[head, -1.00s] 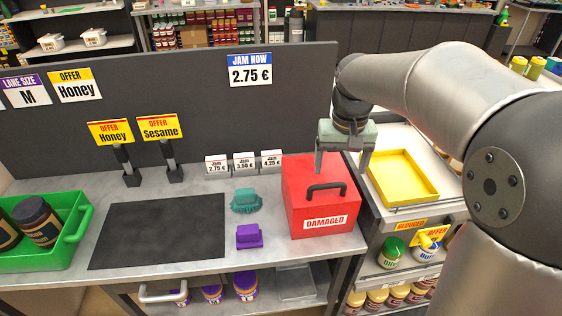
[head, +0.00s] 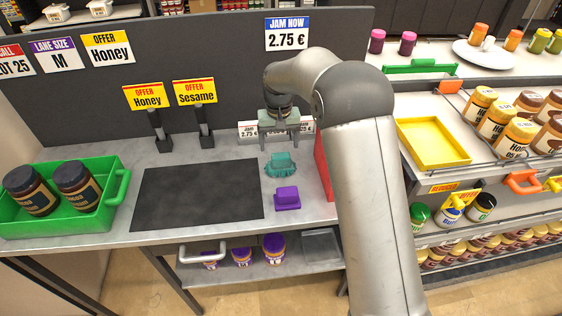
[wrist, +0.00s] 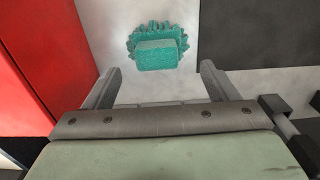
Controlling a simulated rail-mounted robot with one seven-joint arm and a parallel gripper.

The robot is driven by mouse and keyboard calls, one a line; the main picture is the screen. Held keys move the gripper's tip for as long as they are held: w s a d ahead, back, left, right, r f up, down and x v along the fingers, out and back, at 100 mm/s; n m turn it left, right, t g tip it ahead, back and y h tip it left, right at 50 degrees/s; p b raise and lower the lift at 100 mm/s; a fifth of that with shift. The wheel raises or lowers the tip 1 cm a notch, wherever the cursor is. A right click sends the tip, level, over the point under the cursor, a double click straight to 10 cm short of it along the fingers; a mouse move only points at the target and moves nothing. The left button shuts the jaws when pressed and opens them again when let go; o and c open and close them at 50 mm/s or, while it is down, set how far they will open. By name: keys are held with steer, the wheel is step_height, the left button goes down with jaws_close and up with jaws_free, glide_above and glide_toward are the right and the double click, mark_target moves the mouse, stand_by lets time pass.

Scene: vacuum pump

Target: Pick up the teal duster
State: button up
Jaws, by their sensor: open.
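The teal duster (head: 281,166) lies on the grey counter, between the black mat and the red box. In the wrist view the duster (wrist: 156,46) shows a block-shaped top and a fringed edge, just beyond and between my two fingers. My gripper (head: 279,143) is open and empty. It hangs above the counter near the duster, apart from it. In the wrist view my gripper (wrist: 160,78) has its fingers spread wide, with bare counter between them.
A purple block-shaped item (head: 287,198) lies just in front of the duster. The red box (head: 323,168) stands close on the right, mostly hidden by my arm. The black mat (head: 200,198) is flat at left. Small price cards (head: 248,130) stand behind my gripper.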

mark_target(281, 155)
steer(key=shift+f, duration=0.75)
steer(key=f, duration=0.1)
steer(key=f+p, duration=0.2)
steer(key=f, duration=0.1)
steer(key=shift+w+d, duration=0.25)
steer(key=shift+w, duration=0.05)
steer(key=shift+f, duration=0.65)
steer(key=c, duration=1.1)
